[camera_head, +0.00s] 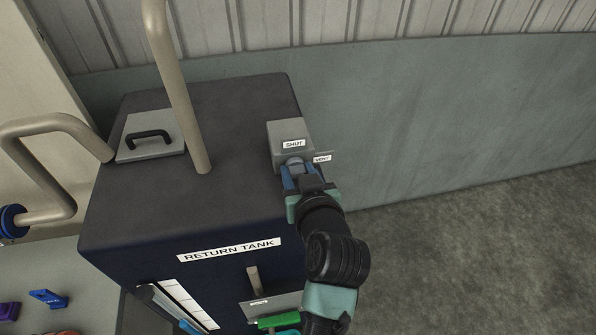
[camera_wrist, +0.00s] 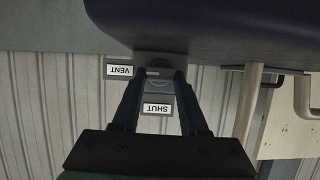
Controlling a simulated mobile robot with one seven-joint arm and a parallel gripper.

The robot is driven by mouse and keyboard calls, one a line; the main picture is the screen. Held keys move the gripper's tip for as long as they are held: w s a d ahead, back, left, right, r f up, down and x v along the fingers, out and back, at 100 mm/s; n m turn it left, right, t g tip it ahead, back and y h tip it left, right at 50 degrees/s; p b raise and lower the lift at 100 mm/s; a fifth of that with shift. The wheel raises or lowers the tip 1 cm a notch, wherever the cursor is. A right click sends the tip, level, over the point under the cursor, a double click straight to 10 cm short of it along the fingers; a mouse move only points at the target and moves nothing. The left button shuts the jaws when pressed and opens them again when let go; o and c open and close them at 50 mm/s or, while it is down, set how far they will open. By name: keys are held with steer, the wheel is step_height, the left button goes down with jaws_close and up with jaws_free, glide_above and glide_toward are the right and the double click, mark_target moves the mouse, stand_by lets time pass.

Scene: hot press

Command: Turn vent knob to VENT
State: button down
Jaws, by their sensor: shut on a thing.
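The vent knob (camera_head: 293,161) is a small grey part on the front of a grey box (camera_head: 288,130) at the tank's right edge. A SHUT label (camera_head: 294,143) is above the knob and a VENT label (camera_head: 322,159) is to its right. My gripper (camera_head: 292,172) is shut on the knob, its two blue fingers on either side. In the wrist view, which is upside down, the knob (camera_wrist: 153,72) sits between the fingertips (camera_wrist: 156,78), with VENT (camera_wrist: 119,70) left and SHUT (camera_wrist: 157,108) below. A small light mark shows on the knob; its exact direction is unclear.
The dark return tank (camera_head: 190,220) fills the left middle. A beige pipe (camera_head: 178,90) rises from its top, beside a lid with a black handle (camera_head: 149,139). A green handle (camera_head: 279,320) is low on its front. Open floor (camera_head: 480,240) lies to the right.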

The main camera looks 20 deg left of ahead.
steer(key=shift+c, duration=2.2)
jaws_free()
steer(key=b+v, duration=0.3)
steer(key=v, duration=1)
steer(key=shift+b, duration=0.35)
steer(key=shift+d, duration=0.1)
